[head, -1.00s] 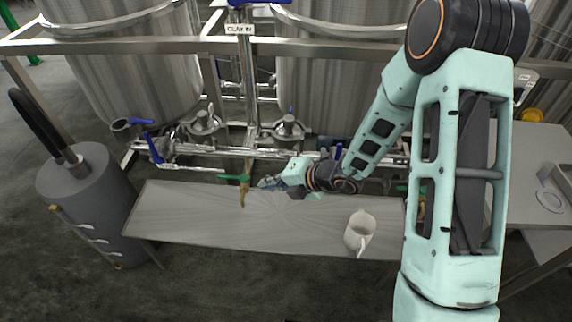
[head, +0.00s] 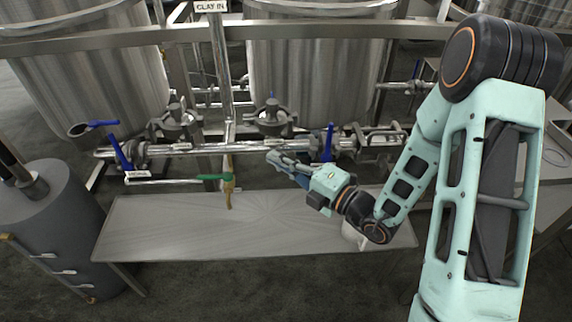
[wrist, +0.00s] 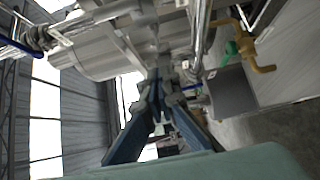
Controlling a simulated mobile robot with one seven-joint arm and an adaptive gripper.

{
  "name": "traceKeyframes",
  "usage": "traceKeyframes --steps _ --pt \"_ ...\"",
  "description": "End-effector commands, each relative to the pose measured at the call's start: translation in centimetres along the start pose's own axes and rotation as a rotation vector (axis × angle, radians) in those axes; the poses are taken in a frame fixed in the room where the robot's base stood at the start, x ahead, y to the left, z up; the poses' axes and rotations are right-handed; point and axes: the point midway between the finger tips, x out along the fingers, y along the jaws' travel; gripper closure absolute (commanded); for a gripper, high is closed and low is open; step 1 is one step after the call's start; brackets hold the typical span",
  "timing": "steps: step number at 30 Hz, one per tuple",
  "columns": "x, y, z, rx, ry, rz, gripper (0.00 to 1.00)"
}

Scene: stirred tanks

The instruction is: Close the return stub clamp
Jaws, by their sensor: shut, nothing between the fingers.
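My gripper (head: 272,158) is shut and empty. It points left and away, in front of the horizontal steel pipe (head: 205,149) and above the bench. In the wrist view its dark fingers (wrist: 156,78) come together in front of blurred steel fittings. A metal clamp-like fitting (head: 380,138) sits at the pipe's right part, to the right of my gripper, next to an upright blue handle (head: 329,140). Another collar (head: 138,154) is on the pipe's left part. No label shows which of these is the return stub clamp, and I cannot tell if either is open.
A brass tap with a green handle (head: 212,177) hangs left of my gripper; the tap also shows in the wrist view (wrist: 262,68). A grey bench (head: 170,230) lies below. A white jug (head: 349,234) is mostly hidden behind my arm. Steel tanks (head: 300,65) stand behind.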

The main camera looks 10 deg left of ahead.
Motion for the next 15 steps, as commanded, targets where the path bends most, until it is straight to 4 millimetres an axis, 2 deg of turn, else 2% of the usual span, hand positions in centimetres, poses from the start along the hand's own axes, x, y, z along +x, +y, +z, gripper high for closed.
traceKeyframes --steps 1,7,15 --pt "1.3 -0.1 -0.2 -0.004 0.007 0.002 1.0" --pt "5.5 -0.2 -0.2 -0.002 0.005 0.001 1.0" --pt "7.9 -0.2 2.3 -0.001 0.001 -0.001 1.0"
